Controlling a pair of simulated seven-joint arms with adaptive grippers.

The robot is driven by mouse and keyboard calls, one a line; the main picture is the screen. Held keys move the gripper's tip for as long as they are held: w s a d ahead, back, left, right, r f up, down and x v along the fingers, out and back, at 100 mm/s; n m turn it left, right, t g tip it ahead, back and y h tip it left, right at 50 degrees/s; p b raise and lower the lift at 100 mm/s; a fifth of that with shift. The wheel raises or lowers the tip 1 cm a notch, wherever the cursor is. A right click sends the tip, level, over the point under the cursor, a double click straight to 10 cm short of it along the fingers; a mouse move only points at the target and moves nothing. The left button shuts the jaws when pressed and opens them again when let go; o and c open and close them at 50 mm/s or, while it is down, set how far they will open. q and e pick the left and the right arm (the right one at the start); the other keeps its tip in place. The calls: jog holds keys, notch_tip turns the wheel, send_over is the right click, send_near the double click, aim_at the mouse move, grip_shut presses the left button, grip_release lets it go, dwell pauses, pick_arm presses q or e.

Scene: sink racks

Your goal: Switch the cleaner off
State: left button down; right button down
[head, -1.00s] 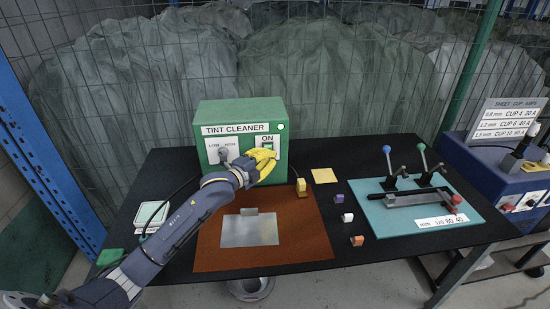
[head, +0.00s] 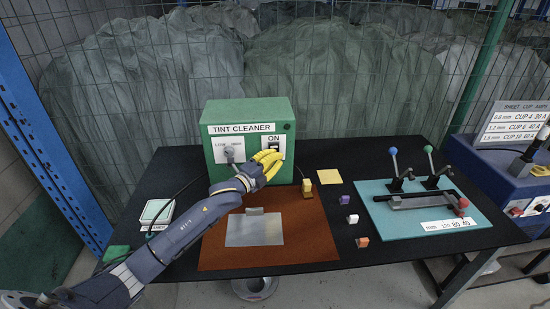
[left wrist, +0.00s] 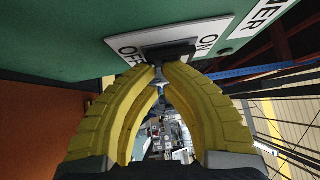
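The cleaner (head: 213,165) is a green box labelled TINT CLEANER at the back of the black table. Its ON/OFF switch (head: 274,146) is a black rocker on a white plate, right of the LOW/HIGH knob (head: 229,153). My left gripper (head: 277,155) has yellow ribbed fingers and is at the lower part of the switch, partly hiding it. In the left wrist view its tips (left wrist: 160,68) come together just by the dark rocker (left wrist: 166,51), between OFF and ON. Contact and the rocker's tilt are hard to tell. My right gripper is out of view.
A brown mat (head: 292,235) with a grey plate (head: 254,229) lies before the cleaner. Small coloured blocks (head: 352,218) and a yellow square (head: 329,177) lie to its right. A teal board (head: 410,232) with upright levers stands farther right. A wire fence is behind.

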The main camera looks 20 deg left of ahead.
pick_arm(q)
jog(key=shift+a, duration=0.15)
jog(key=shift+w+a, duration=0.15)
dwell(1.0)
jog(key=shift+s+d+f, duration=0.1)
jog(key=shift+s+d, duration=0.15)
jog(key=s+d+v, duration=0.1)
jog(key=d+v, duration=0.1)
jog(key=v, duration=1)
jog(key=shift+s+d, duration=0.25)
jog(key=shift+d, duration=0.05)
